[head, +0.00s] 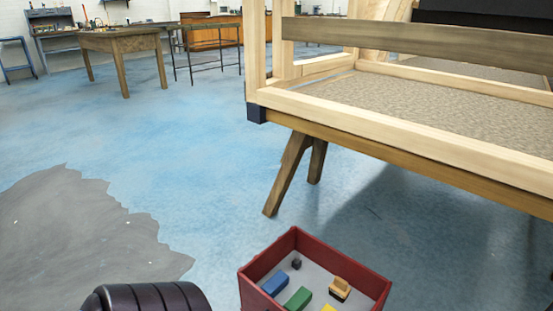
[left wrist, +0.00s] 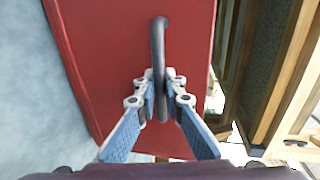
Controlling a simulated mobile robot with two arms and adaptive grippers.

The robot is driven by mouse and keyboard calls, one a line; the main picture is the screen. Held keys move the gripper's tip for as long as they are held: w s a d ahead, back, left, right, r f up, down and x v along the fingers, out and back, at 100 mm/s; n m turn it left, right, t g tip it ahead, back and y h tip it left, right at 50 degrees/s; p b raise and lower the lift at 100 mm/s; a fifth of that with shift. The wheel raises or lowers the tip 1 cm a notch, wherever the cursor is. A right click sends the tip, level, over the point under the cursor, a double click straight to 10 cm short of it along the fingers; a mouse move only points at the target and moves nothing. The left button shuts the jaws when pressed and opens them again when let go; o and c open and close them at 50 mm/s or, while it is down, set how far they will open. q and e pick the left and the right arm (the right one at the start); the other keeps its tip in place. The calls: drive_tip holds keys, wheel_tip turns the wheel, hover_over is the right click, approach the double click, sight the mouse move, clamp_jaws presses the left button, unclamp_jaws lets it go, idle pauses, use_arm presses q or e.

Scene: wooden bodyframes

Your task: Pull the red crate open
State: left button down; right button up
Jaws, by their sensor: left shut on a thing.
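The red crate (head: 266,254) is low at the bottom of the head view, with its top open and its near part cut off by the frame edge. Its red front panel (left wrist: 105,50) fills much of the left wrist view. A dark curved handle (left wrist: 158,45) stands out from that panel. My left gripper (left wrist: 160,90) is shut on the handle, with a finger on each side of it. In the head view only a dark part of my left arm shows at the bottom, and the gripper is hidden. My right gripper is in neither view.
Blue, green, yellow and tan toy pieces and a small dark piece lie inside the crate. A wooden frame table (head: 420,150) stands behind and to the right, its leg (head: 287,175) beyond the crate. Blue floor (head: 190,170) is clear to the left.

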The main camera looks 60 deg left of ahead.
use_arm(q)
drive_tip(key=c, duration=2)
unclamp_jaws()
drive_tip(key=shift+c, duration=0.2)
drive_tip(key=v, duration=1.2)
